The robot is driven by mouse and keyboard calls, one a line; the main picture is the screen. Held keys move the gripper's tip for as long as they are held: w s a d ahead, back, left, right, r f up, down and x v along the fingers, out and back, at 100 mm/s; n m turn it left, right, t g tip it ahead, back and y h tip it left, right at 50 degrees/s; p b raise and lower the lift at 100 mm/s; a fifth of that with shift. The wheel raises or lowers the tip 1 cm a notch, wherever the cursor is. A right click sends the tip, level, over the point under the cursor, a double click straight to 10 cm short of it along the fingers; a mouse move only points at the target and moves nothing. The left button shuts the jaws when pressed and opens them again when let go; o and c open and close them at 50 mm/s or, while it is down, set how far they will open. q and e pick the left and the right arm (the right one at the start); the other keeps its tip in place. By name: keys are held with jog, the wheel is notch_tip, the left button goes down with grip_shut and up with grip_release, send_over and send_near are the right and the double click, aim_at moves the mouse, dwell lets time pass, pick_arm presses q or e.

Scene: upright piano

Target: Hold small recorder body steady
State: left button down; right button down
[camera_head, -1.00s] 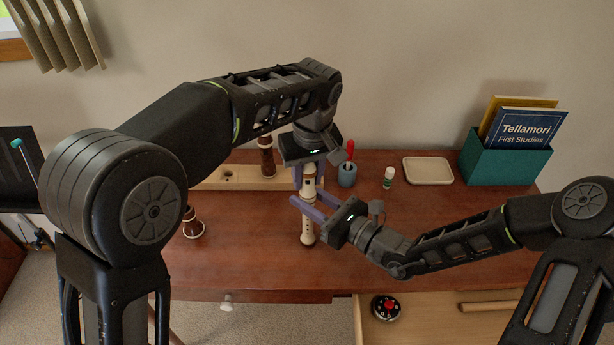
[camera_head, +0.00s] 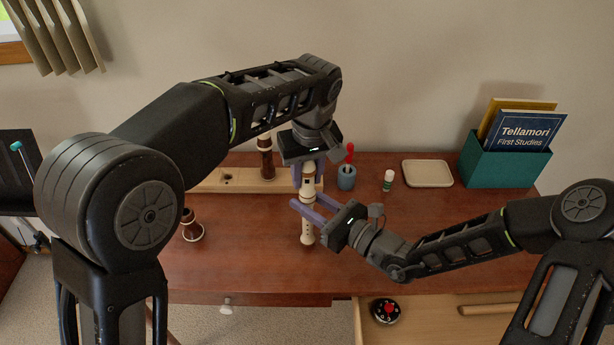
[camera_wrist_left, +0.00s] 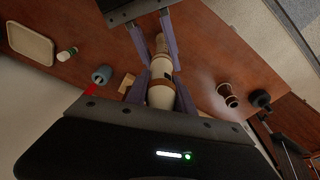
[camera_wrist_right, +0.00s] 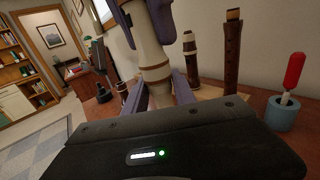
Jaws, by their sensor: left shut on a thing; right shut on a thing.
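The small cream recorder (camera_head: 307,229) stands upright, in line between my two grippers above the desk. My left gripper (camera_head: 308,176) comes from above and is shut on its upper part. My right gripper (camera_head: 303,207) comes from the right and is shut around the body lower down. In the left wrist view the recorder (camera_wrist_left: 161,68) runs away between my left fingers, with my right fingers farther along it. In the right wrist view the recorder body (camera_wrist_right: 152,60) is between my right fingers. Whether its foot touches the desk is unclear.
A wooden stand (camera_head: 225,179) holds a dark brown recorder piece (camera_head: 266,160). A brown bell piece (camera_head: 192,228) stands at left. A blue cup (camera_head: 346,178) with a red-handled tool, a small green-and-white tube (camera_head: 388,180) and a cream tray (camera_head: 428,173) stand behind. An open drawer (camera_head: 440,325) is in front.

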pick_arm(q)
jog(key=shift+w+r, duration=0.1)
jog(key=shift+r, duration=0.55)
pick_arm(e)
jog(key=shift+d+f, duration=0.1)
jog(key=shift+f, duration=0.1)
pick_arm(q)
jog(key=shift+r, duration=0.2)
pick_arm(e)
jog(key=shift+r, duration=0.1)
pick_arm(q)
jog(key=shift+r, duration=0.3)
jog(key=shift+r, duration=0.15)
pick_arm(e)
jog(key=shift+r, duration=0.1)
pick_arm(q)
jog(key=shift+r, duration=1.35)
